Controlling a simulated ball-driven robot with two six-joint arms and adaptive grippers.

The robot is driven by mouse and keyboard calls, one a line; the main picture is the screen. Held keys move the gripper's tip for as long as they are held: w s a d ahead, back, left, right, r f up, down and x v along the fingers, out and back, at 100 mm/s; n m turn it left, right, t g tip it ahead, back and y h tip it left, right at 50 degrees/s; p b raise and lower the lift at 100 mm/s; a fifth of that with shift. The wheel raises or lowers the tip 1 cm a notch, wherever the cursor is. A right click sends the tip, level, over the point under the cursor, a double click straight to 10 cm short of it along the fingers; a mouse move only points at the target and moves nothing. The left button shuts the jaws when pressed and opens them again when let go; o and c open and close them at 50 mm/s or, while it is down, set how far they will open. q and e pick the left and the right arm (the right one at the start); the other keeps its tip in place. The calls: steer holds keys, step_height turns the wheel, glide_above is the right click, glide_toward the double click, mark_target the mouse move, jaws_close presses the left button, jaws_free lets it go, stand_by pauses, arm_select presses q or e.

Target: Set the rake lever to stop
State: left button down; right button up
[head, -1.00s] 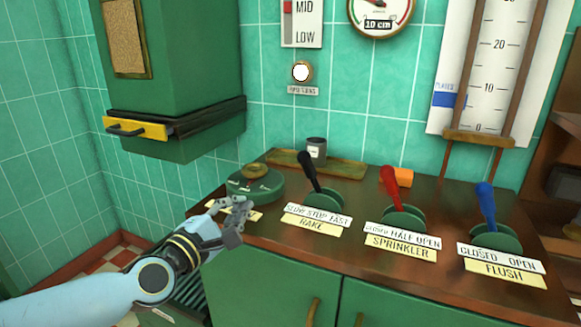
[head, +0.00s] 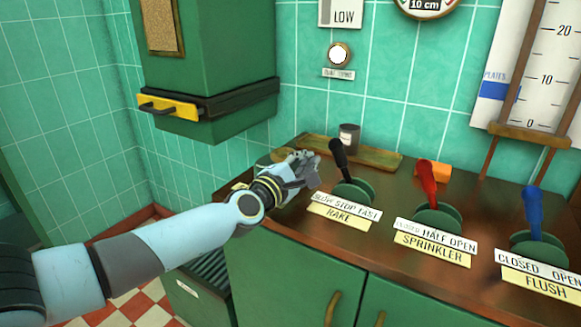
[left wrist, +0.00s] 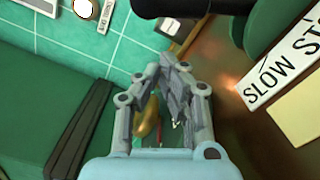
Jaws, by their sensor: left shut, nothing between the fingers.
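The rake lever (head: 339,156) has a black handle on a round green base (head: 356,192). Its handle leans to the left, toward the SLOW side of its SLOW STOP FAST plate (head: 345,206). In the left wrist view the dark handle crosses the top edge, and the plate (left wrist: 285,65) is cut off at the right. My left gripper (head: 311,170) is shut and empty, just left of the lever. It also shows in the left wrist view (left wrist: 174,68), with its fingertips below the handle. Contact with the lever cannot be told. My right gripper is out of view.
The red sprinkler lever (head: 428,182) and blue flush lever (head: 534,210) stand to the right on the brown counter.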

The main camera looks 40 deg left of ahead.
mark_target(338, 147)
arm_select(q)
steer(key=shift+w+d+r+p, duration=0.3)
steer(key=shift+d+r, duration=0.4)
steer(key=shift+d, duration=0.1)
steer(key=shift+w+d, duration=0.15)
steer(key=d+r+m+p, duration=0.1)
steer(key=m+p, duration=0.1)
steer(key=p, duration=0.1)
steer(key=d+r+m+p, duration=0.2)
steer(key=shift+w+d+r+p, duration=0.1)
steer(key=shift+w+d+p, duration=0.1)
steer(key=shift+w+p, duration=0.2)
steer(key=shift+w+d+m+p, duration=0.1)
steer(key=shift+d+m+p, duration=0.2)
steer(key=shift+d+m, duration=0.25)
steer(key=shift+a, duration=0.1)
